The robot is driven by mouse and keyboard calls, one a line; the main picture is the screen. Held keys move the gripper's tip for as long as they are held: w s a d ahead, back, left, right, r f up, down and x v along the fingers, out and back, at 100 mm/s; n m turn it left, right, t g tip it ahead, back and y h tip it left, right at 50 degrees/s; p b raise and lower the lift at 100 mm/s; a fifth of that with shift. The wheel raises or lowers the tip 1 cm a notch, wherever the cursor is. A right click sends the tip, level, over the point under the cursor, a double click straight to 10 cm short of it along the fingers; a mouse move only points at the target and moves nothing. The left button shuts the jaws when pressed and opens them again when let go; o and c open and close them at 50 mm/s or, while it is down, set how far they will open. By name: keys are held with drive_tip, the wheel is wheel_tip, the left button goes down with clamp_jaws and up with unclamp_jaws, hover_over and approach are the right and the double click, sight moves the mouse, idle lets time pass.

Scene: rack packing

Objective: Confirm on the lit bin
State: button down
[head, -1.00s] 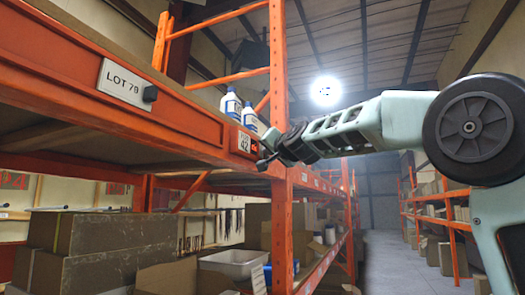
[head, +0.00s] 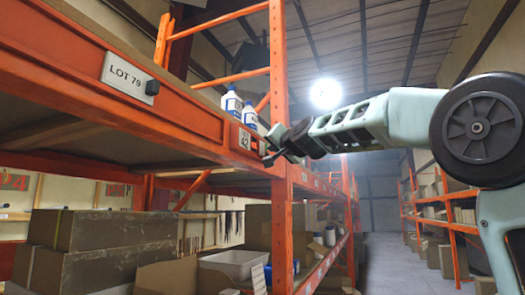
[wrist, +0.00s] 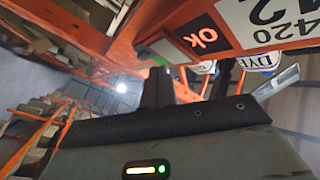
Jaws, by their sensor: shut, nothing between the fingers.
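The pick-light module (head: 256,146) is on the orange beam beside the upright. It glows red. In the wrist view its red "OK" panel (wrist: 203,36) is lit, with a pale greenish strip to its left. A white label (head: 244,139) ending in "42" is left of the module; it also shows in the wrist view (wrist: 270,20). My gripper (head: 268,160) is just right of and below the module, shut and empty. In the wrist view a dark finger (wrist: 158,90) points up below the panel. I cannot tell whether the tip touches the module.
White bottles with blue caps (head: 231,103) stand on the shelf above. A "LOT 79" sign (head: 124,76) is on the beam at left. Cartons (head: 100,235) and a white bin (head: 235,264) fill the lower level. The orange upright (head: 282,225) is close to my gripper. The aisle (head: 385,262) at right is clear.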

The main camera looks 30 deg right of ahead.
drive_tip(key=shift+f, duration=0.1)
drive_tip(key=s+d+b, duration=0.1)
drive_tip(key=s+b, duration=0.1)
drive_tip(key=s+d+b, duration=0.2)
drive_tip(key=b, duration=0.1)
idle(0.3)
idle(0.8)
